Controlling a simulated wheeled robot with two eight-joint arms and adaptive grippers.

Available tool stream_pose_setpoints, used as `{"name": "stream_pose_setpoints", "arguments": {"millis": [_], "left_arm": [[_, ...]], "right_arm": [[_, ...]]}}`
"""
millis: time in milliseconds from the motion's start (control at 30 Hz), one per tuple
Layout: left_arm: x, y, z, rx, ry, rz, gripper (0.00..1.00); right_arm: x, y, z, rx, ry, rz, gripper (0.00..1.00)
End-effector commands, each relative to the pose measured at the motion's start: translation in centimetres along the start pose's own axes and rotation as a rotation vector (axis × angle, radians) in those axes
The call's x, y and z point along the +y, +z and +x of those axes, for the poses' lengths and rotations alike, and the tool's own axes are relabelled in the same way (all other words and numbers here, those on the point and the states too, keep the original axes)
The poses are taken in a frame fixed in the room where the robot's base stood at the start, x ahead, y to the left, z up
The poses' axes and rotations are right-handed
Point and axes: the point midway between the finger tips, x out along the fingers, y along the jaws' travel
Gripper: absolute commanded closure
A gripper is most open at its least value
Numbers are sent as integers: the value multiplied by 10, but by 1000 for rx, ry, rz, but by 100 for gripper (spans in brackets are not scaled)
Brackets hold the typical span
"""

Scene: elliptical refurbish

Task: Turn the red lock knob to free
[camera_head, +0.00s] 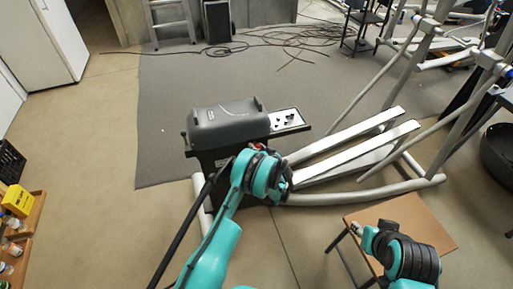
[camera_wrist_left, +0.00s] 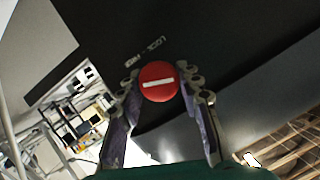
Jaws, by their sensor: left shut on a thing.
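The red lock knob (camera_wrist_left: 158,82) is a round red disc with a white bar across it, on a dark panel in the left wrist view. The bar lies nearly level, slightly tilted. White lettering (camera_wrist_left: 146,53) is upside down beside the knob and only partly legible. My left gripper (camera_wrist_left: 160,85) has one finger on each side of the knob and is shut on it. In the head view a bit of red (camera_head: 260,147) shows at my left wrist, which hides most of the knob. My right gripper (camera_head: 358,230) is over the wooden stool, its fingers too small to read.
The elliptical machine has a grey housing (camera_head: 228,122) and white pedal rails (camera_head: 350,142). The stool (camera_head: 425,215) stands at lower right. A yellow box (camera_head: 17,200) is in a shelf at left. Cables (camera_head: 290,38) lie on the floor behind. The grey mat (camera_head: 165,100) is clear at left.

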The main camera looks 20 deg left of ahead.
Motion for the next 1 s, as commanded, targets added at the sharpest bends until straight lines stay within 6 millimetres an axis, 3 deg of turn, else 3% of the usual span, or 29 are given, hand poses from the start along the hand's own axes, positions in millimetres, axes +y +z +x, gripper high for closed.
{"name": "stream_pose_setpoints", "arguments": {"millis": [400,933,967,1000], "left_arm": [[1,0,0,1,-77,188,94],[1,0,0,0,-88,214,94],[1,0,0,0,-88,214,63],[1,0,0,0,-88,214,52]], "right_arm": [[0,0,0,0,0,0,60],[0,0,0,0,0,0,60],[0,0,0,0,0,0,60],[0,0,0,0,0,0,60]]}}
